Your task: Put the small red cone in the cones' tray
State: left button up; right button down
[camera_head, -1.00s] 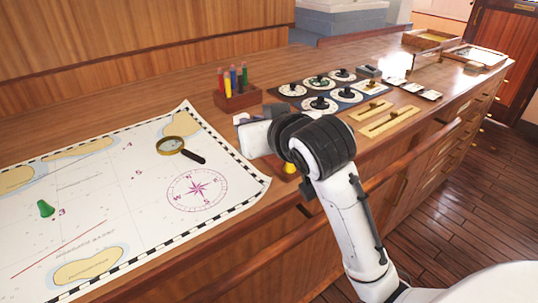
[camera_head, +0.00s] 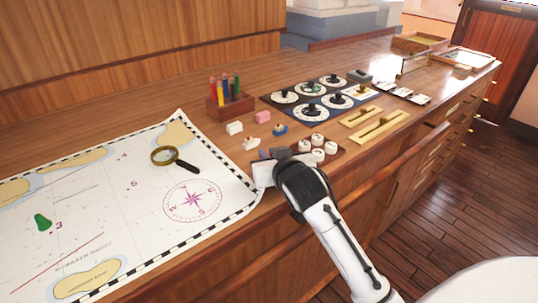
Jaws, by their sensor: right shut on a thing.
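My right gripper (camera_head: 263,172) is over the front edge of the counter, by the right corner of the chart. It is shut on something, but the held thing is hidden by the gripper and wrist. I cannot make out a small red cone anywhere. A green cone-like piece (camera_head: 43,222) stands on the left of the chart. No tray is plainly the cones' tray. My left gripper is out of view.
The chart (camera_head: 110,205) covers the left counter, with a magnifying glass (camera_head: 165,156) on it. White, pink and blue blocks lie before the pen rack (camera_head: 231,106). Dials (camera_head: 311,88) and brass-coloured strips (camera_head: 380,130) are further right. A yellow-lined tray (camera_head: 420,35) is at the back.

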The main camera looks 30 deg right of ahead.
jog(key=shift+f, duration=0.2)
jog(key=c, duration=1.7)
grip_release()
jog(key=shift+c, duration=0.2)
jog(key=shift+r, duration=0.2)
jog(key=v, duration=1.2)
